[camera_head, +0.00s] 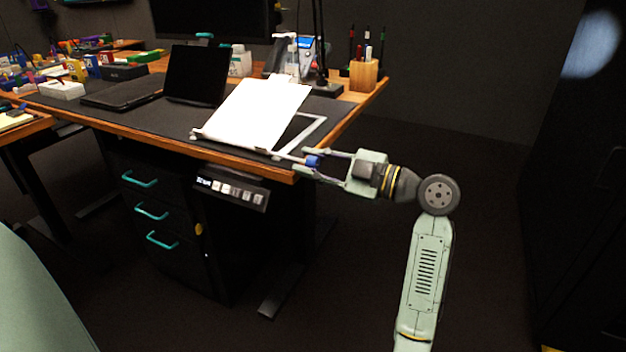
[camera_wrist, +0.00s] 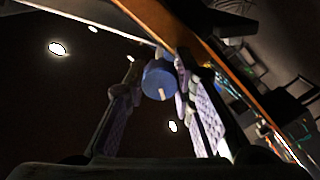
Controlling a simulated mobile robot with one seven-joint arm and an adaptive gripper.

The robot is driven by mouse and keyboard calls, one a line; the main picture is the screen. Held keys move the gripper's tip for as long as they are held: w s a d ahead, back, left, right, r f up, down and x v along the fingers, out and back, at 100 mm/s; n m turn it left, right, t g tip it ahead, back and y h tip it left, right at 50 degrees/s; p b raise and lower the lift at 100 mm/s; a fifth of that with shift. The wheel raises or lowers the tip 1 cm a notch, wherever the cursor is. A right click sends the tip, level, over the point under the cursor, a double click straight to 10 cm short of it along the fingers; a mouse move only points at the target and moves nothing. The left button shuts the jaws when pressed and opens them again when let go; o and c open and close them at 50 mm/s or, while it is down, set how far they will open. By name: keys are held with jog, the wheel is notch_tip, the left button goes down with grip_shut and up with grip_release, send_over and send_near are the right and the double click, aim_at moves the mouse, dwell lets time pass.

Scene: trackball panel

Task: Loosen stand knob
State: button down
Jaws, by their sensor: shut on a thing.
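The stand knob is a small blue cylinder (camera_head: 312,161) at the right front end of the document stand (camera_head: 309,134), near the desk's front right corner. The stand holds a tilted white sheet (camera_head: 262,110). My gripper (camera_head: 311,162) reaches in from the right, with its fingers on either side of the knob, and is shut on it. In the wrist view the blue knob (camera_wrist: 159,80) shows between the two fingers (camera_wrist: 155,88), with a pale mark on its face. The knob's far side is hidden.
The wooden desk (camera_head: 160,136) has a control panel (camera_head: 231,188) under its front edge and a drawer unit (camera_head: 165,215) below. A laptop (camera_head: 197,75) and a pen holder (camera_head: 363,75) stand on it. The floor right of the desk is clear.

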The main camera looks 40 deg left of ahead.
jog(key=shift+n+b, duration=0.3)
jog(key=shift+b, duration=0.05)
jog(key=c, duration=1.3)
grip_release()
jog(key=shift+c, duration=0.2)
jog(key=shift+d, duration=0.1)
jog(key=v, duration=1.2)
jog(key=shift+w, duration=0.1)
